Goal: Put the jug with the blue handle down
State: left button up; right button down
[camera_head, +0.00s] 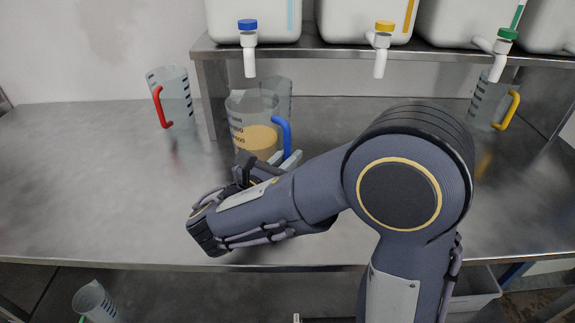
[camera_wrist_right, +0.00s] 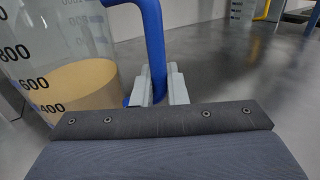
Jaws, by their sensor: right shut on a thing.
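The clear jug with the blue handle (camera_head: 248,115) is at the middle of the steel table, partly filled with tan liquid (camera_head: 256,139). It looks about upright; its base is hidden behind my right arm, so I cannot tell whether it touches the table. My right gripper (camera_head: 290,158) is shut on the blue handle (camera_head: 283,134). In the right wrist view the grey fingers (camera_wrist_right: 158,86) close around the lower part of the blue handle (camera_wrist_right: 153,40), with the graduated jug wall (camera_wrist_right: 50,45) to the left. My left gripper is not in view.
A red-handled jug (camera_head: 173,98) stands back left and a yellow-handled jug (camera_head: 490,102) back right. Another clear jug (camera_head: 282,88) is behind the held one. A steel shelf (camera_head: 330,52) carries white containers with taps. The table's left part (camera_head: 90,190) is clear.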

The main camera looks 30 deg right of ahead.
jog(key=shift+f, duration=0.6)
jog(key=c, duration=1.9)
grip_release()
jog(key=shift+f, duration=0.25)
jog(key=o, duration=0.4)
jog(key=shift+o, duration=0.2)
jog(key=shift+r, duration=0.1)
jog(key=shift+r, duration=0.2)
jog(key=p+v, duration=0.1)
jog(key=v, duration=1.1)
jog(key=shift+f, duration=0.15)
